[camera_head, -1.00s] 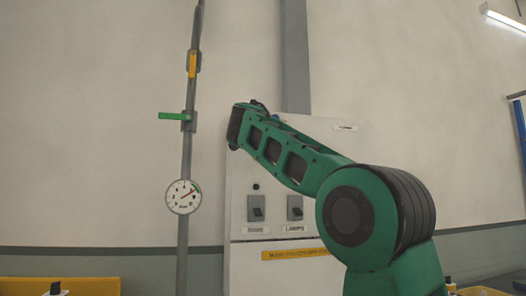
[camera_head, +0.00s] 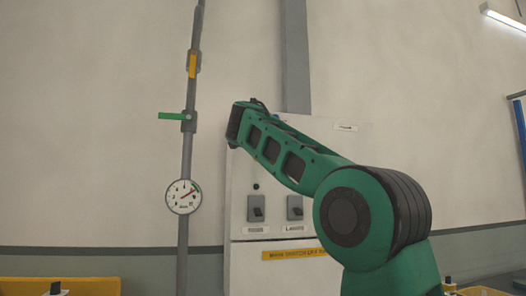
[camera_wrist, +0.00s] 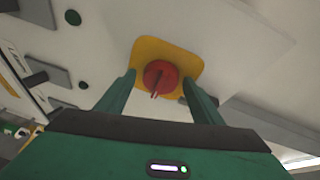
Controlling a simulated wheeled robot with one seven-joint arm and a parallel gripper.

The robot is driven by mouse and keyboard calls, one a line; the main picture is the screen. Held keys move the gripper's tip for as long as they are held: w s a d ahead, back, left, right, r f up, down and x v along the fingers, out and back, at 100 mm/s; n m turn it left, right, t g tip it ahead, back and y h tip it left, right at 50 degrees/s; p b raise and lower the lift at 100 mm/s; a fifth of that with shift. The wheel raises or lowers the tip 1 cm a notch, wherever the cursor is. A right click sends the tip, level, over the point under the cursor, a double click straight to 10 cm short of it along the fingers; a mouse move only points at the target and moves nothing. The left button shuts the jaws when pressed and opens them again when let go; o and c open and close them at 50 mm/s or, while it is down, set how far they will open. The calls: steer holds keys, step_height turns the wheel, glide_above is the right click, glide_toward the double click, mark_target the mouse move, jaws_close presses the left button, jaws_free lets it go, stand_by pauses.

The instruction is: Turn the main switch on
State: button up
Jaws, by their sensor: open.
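In the wrist view the main switch looks like a red round knob (camera_wrist: 160,76) on a yellow square plate (camera_wrist: 185,58), fixed to a pale cabinet face. A thin dark-red bar or slot runs across the knob toward its lower edge. My gripper (camera_wrist: 159,84) is open, with one green finger on each side of the knob. I see gaps between the fingers and the knob; how deep the tips reach is hard to tell. In the head view my arm stands before the cabinet (camera_head: 240,190), and both the red knob and my gripper are hidden.
Two grey toggle switches (camera_head: 256,208) with labels and a yellow label strip (camera_head: 290,254) are on the cabinet.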

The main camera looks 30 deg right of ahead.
steer(key=shift+s, duration=0.1)
steer(key=v, duration=1)
steer(key=shift+s+a, duration=0.15)
steer(key=shift+a, duration=0.1)
stand_by(0.3)
